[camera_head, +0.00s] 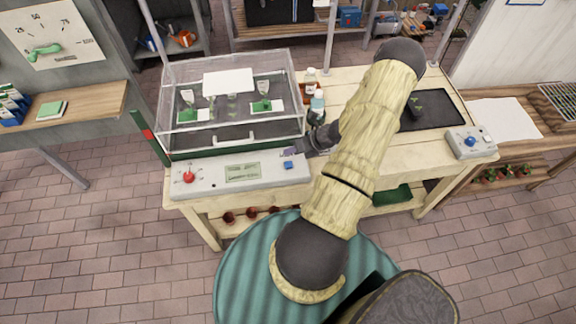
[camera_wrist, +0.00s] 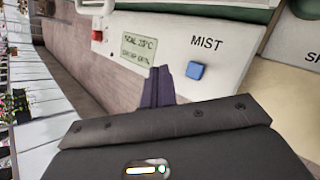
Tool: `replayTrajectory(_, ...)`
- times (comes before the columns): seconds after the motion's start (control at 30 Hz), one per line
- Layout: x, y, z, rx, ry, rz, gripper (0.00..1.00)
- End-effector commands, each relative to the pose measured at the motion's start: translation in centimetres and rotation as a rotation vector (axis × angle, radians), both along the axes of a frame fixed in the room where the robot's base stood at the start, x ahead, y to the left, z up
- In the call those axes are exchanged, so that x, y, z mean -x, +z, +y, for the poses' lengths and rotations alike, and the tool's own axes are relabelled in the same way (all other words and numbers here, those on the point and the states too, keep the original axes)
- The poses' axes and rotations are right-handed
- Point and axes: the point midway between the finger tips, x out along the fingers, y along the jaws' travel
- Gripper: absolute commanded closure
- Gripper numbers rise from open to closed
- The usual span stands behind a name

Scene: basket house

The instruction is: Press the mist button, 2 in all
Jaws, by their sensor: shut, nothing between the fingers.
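The mist button is a small blue square button (camera_wrist: 195,71) under the printed word MIST in the wrist view. It also shows at the right end of the white control panel (camera_head: 240,178) in the head view, as a blue spot (camera_head: 288,165). My gripper (camera_wrist: 160,75) is shut and empty, with its fingertips over the panel, just left of the button in the wrist view. The fingertips look apart from the button; their height above the panel is hard to tell. In the head view my gripper (camera_head: 303,147) is beside the button, partly hidden by my arm.
The panel has a red knob (camera_head: 188,177) and a small display (camera_head: 242,172). A clear box (camera_head: 230,100) with plants stands behind it. Small bottles (camera_head: 317,105) stand close behind my gripper. A second control box with a blue button (camera_head: 470,141) sits at the right.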

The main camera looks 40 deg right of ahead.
Motion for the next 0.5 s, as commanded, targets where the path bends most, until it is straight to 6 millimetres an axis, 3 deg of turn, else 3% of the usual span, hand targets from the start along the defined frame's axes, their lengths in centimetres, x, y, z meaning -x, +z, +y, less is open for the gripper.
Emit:
replayTrajectory(0.3,-0.3,2.4,-0.4,0.009,-0.015,-0.011,1.00)
replayTrajectory(0.5,-0.3,2.8,-0.5,0.007,-0.017,-0.014,1.00)
